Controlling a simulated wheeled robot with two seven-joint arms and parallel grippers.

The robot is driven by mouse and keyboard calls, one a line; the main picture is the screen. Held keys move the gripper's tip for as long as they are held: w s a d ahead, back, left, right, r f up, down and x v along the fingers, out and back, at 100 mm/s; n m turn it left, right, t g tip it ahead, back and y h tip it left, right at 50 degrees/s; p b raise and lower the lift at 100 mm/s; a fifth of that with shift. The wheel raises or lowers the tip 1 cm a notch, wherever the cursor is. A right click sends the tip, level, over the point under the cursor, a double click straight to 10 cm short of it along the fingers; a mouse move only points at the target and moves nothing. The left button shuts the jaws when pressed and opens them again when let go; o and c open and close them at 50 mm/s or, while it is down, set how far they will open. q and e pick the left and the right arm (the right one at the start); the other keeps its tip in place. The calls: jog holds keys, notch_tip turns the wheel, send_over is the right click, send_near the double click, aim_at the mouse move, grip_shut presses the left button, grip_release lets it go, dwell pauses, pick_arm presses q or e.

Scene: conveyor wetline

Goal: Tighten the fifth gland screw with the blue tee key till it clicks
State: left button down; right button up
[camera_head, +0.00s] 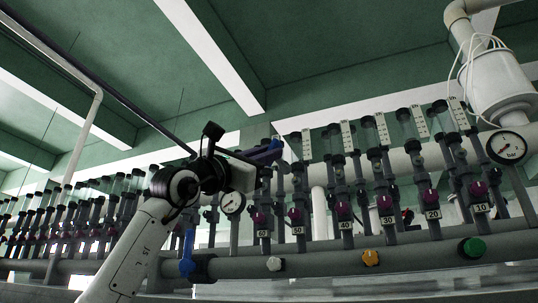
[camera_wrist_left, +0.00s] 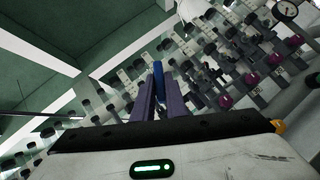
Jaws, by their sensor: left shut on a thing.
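My left gripper (camera_head: 268,154) reaches up from the lower left, in front of the row of valve columns. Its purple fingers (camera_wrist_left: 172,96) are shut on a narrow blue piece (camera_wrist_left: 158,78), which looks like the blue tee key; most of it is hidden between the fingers. The valve columns carry purple knobs and tags 60, 50 (camera_head: 298,230), 40, 30, 20 and 10. The gland screws are too small to make out, and I cannot tell whether the key touches one. My right gripper is not in view.
A thick grey pipe (camera_head: 330,264) runs below the columns with white, orange (camera_head: 371,257) and green (camera_head: 473,247) knobs and a blue handle (camera_head: 187,254). Gauges (camera_head: 232,203) hang at the middle and right (camera_head: 507,147). More columns stand at left.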

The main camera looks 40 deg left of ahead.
aim_at(280, 167)
pick_arm(q)
jog(key=shift+w+a+p, duration=0.1)
jog(key=shift+w+p, duration=0.45)
jog(key=shift+w, duration=0.05)
jog(key=shift+w+a+p, duration=0.15)
jog(key=shift+w+p, duration=0.25)
jog(key=shift+w, duration=0.2)
jog(key=shift+w+a+p, duration=0.15)
jog(key=shift+w+p, duration=0.25)
jog(key=shift+w, duration=0.2)
jog(key=shift+w+a, duration=0.2)
jog(key=shift+w, duration=0.65)
jog(key=shift+f, duration=0.1)
jog(key=shift+w+a, duration=0.25)
jog(key=shift+w, duration=0.7)
jog(key=c, duration=2.4)
grip_release()
grip_shut()
jog(key=shift+m, duration=0.4)
